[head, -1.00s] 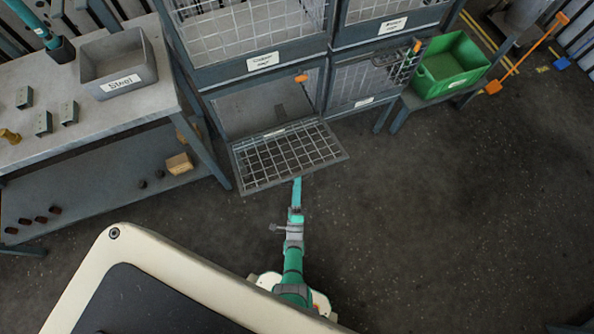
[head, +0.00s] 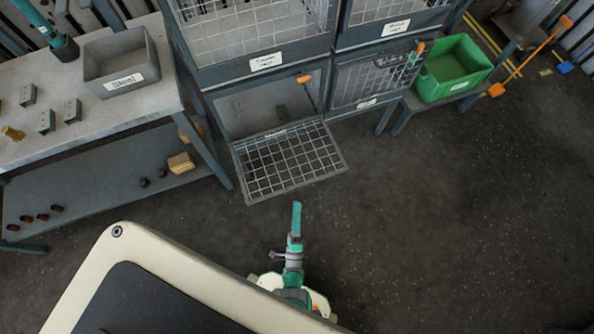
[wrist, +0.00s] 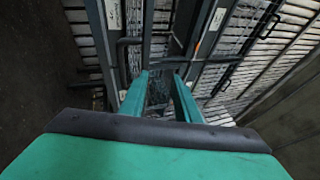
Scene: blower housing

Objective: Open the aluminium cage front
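The wire-mesh cage front (head: 290,160) of the lower left cage is swung down and out, lying low in front of its opening in the head view. I cannot read a label on it, so I cannot confirm it is the aluminium one. The cage interior (head: 255,110) behind it shows grey and mostly bare. My gripper (head: 296,203) is just in front of the mesh's outer edge, apart from it in the picture. In the wrist view my gripper (wrist: 160,75) shows two teal fingers with a gap between them and nothing held.
The lower right cage front (head: 372,78) is upright, with a green bin (head: 455,88) right of it. Upper cages have labels too small to read surely. A workbench (head: 130,110) with a grey "Steel" bin (head: 122,88) stands left.

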